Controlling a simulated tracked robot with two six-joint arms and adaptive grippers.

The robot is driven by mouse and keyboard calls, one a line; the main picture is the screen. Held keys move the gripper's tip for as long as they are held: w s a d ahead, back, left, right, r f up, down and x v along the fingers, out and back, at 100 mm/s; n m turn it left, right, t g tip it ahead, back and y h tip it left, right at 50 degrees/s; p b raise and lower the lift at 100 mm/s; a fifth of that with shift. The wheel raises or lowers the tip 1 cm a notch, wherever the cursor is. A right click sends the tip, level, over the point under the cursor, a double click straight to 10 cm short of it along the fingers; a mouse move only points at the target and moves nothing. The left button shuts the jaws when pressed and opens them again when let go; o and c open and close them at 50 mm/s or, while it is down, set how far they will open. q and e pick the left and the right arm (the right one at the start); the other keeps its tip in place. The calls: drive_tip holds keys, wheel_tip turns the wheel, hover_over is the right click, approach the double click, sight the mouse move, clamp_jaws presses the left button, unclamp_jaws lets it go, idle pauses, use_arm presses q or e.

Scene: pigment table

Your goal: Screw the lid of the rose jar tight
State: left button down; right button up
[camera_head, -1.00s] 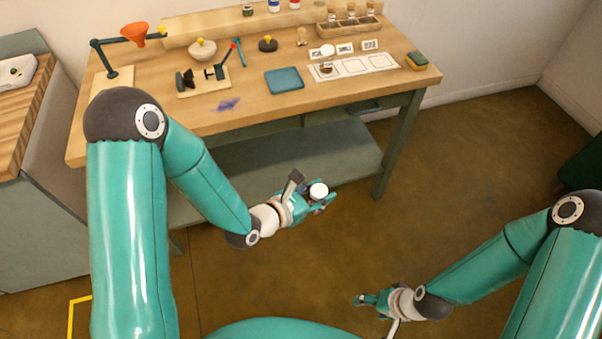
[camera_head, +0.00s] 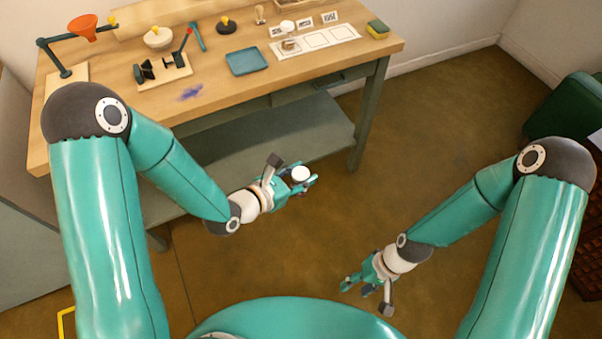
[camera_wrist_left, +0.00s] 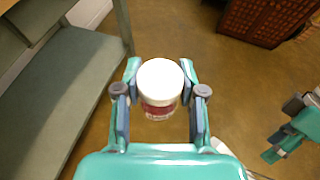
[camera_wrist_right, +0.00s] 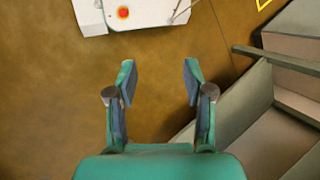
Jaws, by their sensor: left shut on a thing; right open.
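The rose jar, a small jar with a white lid and a rose-red body, is held upright in my left gripper (camera_wrist_left: 160,105). In the left wrist view the white lid (camera_wrist_left: 160,81) faces the camera and the rose body (camera_wrist_left: 158,112) shows below it. The lid also shows in the head view (camera_head: 300,174), in front of the table over open floor. The lid sits on top of the jar; I cannot tell how tight it is. My right gripper (camera_head: 353,286) is open and empty, lower and to the right of the jar. Its parted fingers show in the right wrist view (camera_wrist_right: 158,80).
A green bin-like object (camera_head: 568,110) is at the right. The floor between my arms is clear.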

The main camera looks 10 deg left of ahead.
drive_tip(key=w+r+n+g+h, duration=0.2)
drive_tip(key=w+r+n, duration=0.35)
drive_tip(key=w, duration=0.55)
wheel_tip(320, 180, up, 22)
drive_tip(key=n+t+h, duration=0.2)
drive_tip(key=n+t, duration=0.3)
hover_over(301, 173)
drive_tip(key=shift+r, duration=0.15)
drive_tip(key=shift+f, duration=4.05)
drive_tip(key=shift+c, duration=0.2)
